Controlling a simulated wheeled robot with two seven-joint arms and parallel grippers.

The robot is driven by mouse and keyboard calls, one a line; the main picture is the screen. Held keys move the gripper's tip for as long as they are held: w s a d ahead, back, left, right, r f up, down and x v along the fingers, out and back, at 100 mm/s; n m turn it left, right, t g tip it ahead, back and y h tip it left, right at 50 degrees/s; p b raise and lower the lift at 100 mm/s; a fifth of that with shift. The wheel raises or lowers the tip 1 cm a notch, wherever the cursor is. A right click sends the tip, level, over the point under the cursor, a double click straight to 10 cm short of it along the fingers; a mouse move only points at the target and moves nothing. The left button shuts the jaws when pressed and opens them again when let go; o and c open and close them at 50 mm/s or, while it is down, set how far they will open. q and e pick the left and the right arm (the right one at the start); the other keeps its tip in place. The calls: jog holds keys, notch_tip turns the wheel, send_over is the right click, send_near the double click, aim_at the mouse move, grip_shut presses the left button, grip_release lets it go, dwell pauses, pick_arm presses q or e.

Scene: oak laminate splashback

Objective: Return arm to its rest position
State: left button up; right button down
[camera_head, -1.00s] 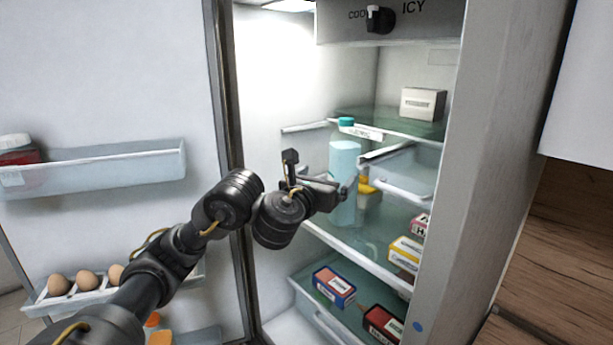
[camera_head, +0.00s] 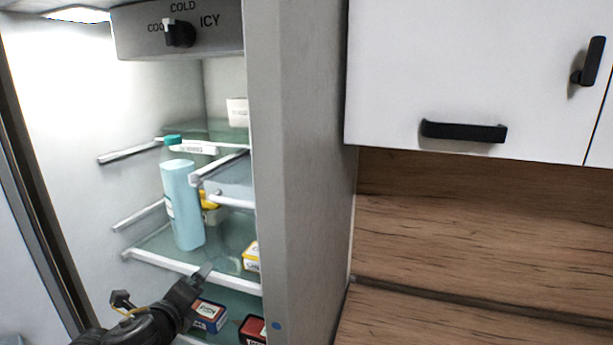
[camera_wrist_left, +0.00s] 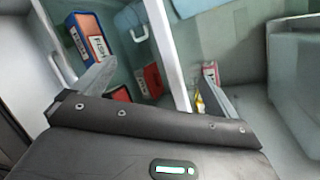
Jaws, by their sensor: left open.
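My left gripper (camera_head: 203,275) is at the bottom left of the head view, at the front of the open fridge. It is just below the front edge of the shelf (camera_head: 165,262) that holds a light blue bottle with a teal cap (camera_head: 183,205). The bottle stands upright and apart from the gripper. In the left wrist view the two fingers (camera_wrist_left: 160,90) are spread with nothing between them. My right gripper is not in view.
Below are a blue and red box (camera_head: 209,315) and a dark red box (camera_head: 252,329). A yellow and white box (camera_head: 251,256) sits at the shelf's right. The fridge side wall (camera_head: 300,180) and a white cabinet (camera_head: 460,75) are on the right.

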pick_arm(q)
jog(key=s+d+f+n+g, duration=0.2)
jog(key=s+f+n+g, duration=0.4)
jog(key=s+f+n, duration=1)
jog(key=s+a+f+n+g, duration=0.1)
jog(key=s+f+n+g, duration=0.1)
jog(key=s+f+n, duration=0.35)
jog(key=s+a+f+n+g, duration=0.1)
jog(key=s+f+n+g, duration=0.15)
jog(key=s+f, duration=0.6)
jog(key=s+f+g+b, duration=0.3)
jog(key=f+b, duration=0.5)
jog(key=f, duration=2.4)
jog(key=s+a+f+b, duration=0.1)
jog(key=s+f+b, duration=0.2)
jog(key=s+f, duration=0.5)
jog(key=s+a+f+m+b, duration=0.1)
jog(key=s+f+b, duration=0.2)
jog(key=s+f, duration=0.6)
notch_tip(320, 180, down, 5)
jog(key=shift+r, duration=0.1)
